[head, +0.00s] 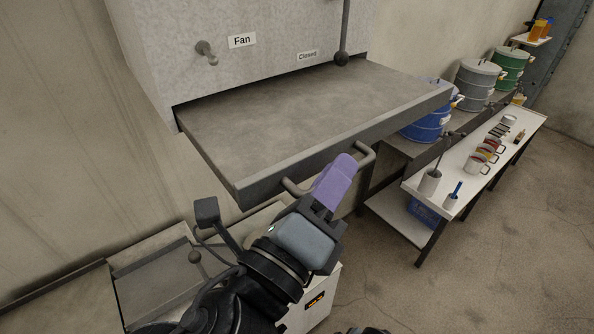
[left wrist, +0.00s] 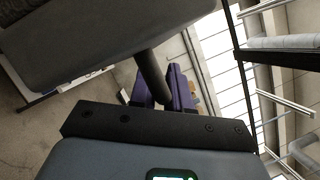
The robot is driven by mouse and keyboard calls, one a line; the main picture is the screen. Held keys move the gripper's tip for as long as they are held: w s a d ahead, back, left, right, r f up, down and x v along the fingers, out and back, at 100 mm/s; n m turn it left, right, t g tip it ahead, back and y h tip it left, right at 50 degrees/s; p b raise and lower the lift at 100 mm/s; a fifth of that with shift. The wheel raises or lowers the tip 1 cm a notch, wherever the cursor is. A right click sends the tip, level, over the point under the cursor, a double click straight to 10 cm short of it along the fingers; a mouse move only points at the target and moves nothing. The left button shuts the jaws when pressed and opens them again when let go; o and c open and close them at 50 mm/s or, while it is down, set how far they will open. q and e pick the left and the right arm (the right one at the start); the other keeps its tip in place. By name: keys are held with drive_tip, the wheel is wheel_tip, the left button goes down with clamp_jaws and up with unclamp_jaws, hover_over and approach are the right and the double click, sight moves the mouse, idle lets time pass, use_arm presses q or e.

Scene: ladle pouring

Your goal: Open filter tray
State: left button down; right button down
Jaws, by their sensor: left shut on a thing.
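The filter tray (head: 300,105) is a flat grey metal drawer that sticks well out of the front of the light grey cabinet (head: 240,50). Its bar handle (head: 367,159) runs along the front edge. My left gripper (head: 335,182), with purple fingers, is shut on the handle near its middle. In the left wrist view the purple fingers (left wrist: 165,88) close around the dark handle bar (left wrist: 152,75). The tray's back part is hidden inside the cabinet. My right gripper is not in view.
The cabinet carries a "Fan" knob (head: 206,50) and a lever with a dark ball (head: 342,58) by a "Closed" label. At right stands a white table (head: 480,165) with cups and tools. Blue (head: 428,120), grey and green drums stand behind it. Open floor lies at lower right.

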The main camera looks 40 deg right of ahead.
use_arm(q)
drive_tip(key=c, duration=1.4)
unclamp_jaws()
drive_tip(key=shift+c, duration=0.2)
drive_tip(key=shift+a, duration=0.1)
drive_tip(key=shift+s+a+f, duration=0.15)
drive_tip(key=shift+a+f, duration=0.05)
drive_tip(key=shift+a, duration=0.35)
drive_tip(key=b+v, duration=0.2)
drive_tip(key=v, duration=0.7)
drive_tip(key=shift+a, duration=0.25)
drive_tip(key=shift+s, duration=0.1)
